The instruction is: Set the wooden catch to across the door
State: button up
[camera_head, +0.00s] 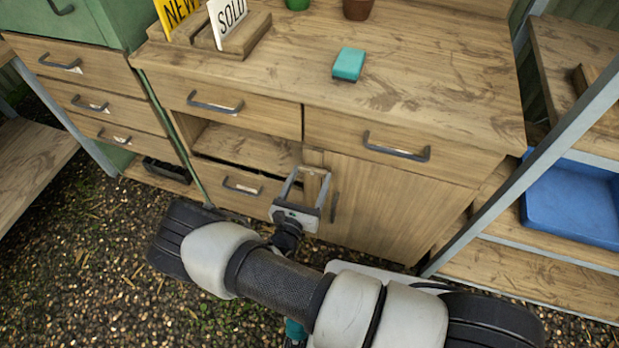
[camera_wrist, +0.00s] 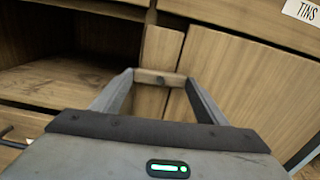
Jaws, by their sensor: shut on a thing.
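The wooden catch (camera_wrist: 160,77) is a small wooden block with a dark screw at its middle. It sits on the narrow upright (camera_wrist: 162,45) beside the door (camera_wrist: 250,75). In the wrist view it lies roughly level, its right end reaching the door's left edge. My gripper (camera_wrist: 160,80) is shut on the catch, one finger at each end. In the head view my gripper (camera_head: 309,173) is at the cabinet front, left of the door (camera_head: 385,200) and its dark handle (camera_head: 334,207). The fingers partly hide the catch there. The door looks closed.
An open compartment (camera_head: 245,147) lies left of the upright, with drawers above and below. A teal block (camera_head: 349,64) and a sign holder (camera_head: 240,42) stand on the worktop. A metal-framed shelf with a blue tray (camera_head: 575,205) is at the right.

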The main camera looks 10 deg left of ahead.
jog(key=shift+m, duration=0.5)
jog(key=o, duration=1)
jog(key=shift+o, duration=0.2)
jog(key=s+a+p, duration=0.1)
jog(key=s, duration=1.6)
jog(key=shift+s+a+p, duration=0.15)
jog(key=shift+s+p, duration=0.05)
jog(key=shift+p, duration=0.2)
